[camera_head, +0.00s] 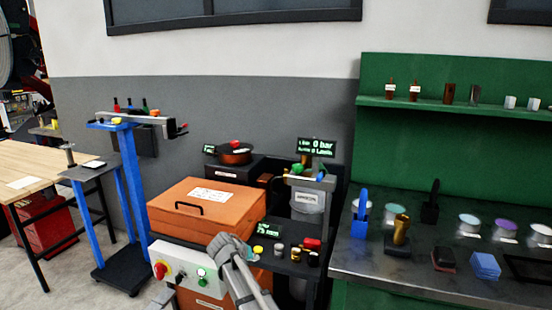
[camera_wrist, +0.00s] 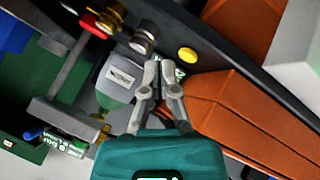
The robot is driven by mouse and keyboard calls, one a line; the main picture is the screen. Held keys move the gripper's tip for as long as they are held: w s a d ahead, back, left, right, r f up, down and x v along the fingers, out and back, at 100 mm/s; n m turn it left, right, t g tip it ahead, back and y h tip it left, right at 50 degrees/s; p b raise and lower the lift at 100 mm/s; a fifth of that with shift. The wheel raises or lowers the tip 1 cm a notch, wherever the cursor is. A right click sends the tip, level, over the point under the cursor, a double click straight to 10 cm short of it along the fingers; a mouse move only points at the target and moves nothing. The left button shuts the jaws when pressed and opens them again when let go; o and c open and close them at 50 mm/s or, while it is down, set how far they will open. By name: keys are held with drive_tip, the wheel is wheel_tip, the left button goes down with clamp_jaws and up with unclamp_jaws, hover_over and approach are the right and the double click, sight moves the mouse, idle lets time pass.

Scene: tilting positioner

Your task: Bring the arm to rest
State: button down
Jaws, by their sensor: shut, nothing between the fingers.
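My gripper (camera_wrist: 159,68) shows in the wrist view with its two grey fingers brought together and nothing between them. Its teal body fills the bottom of that view. The fingers point toward a dark shelf edge, between a grey labelled container (camera_wrist: 121,75) on the left and an orange box (camera_wrist: 235,110) on the right. I cannot tell whether they touch anything. In the head view, a grey part of my arm (camera_head: 240,275) rises at the bottom centre, in front of the orange box (camera_head: 205,205). My fingers cannot be made out there.
A control box (camera_head: 180,272) with a red knob stands beside my arm. A dark shelf with small knobs and a display lies to its right. A metal bench (camera_head: 400,285) with cups and blocks is further right. A blue stand (camera_head: 130,180) and wooden table (camera_head: 40,165) are left.

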drive_tip(key=s+d+r+g+y+p, duration=0.2)
drive_tip(key=s+d+p, duration=0.3)
drive_tip(key=s+d, duration=0.7)
drive_tip(key=s+d+r+m+g+y+p, duration=0.1)
drive_tip(key=s+d+g+p, duration=0.4)
drive_tip(key=s+d, duration=0.7)
drive_tip(key=s+r+y, duration=0.1)
drive_tip(key=y, duration=0.1)
drive_tip(key=shift+s+d+r+y, duration=0.2)
drive_tip(key=shift+s+y, duration=0.1)
drive_tip(key=shift+s, duration=0.05)
idle(3.2)
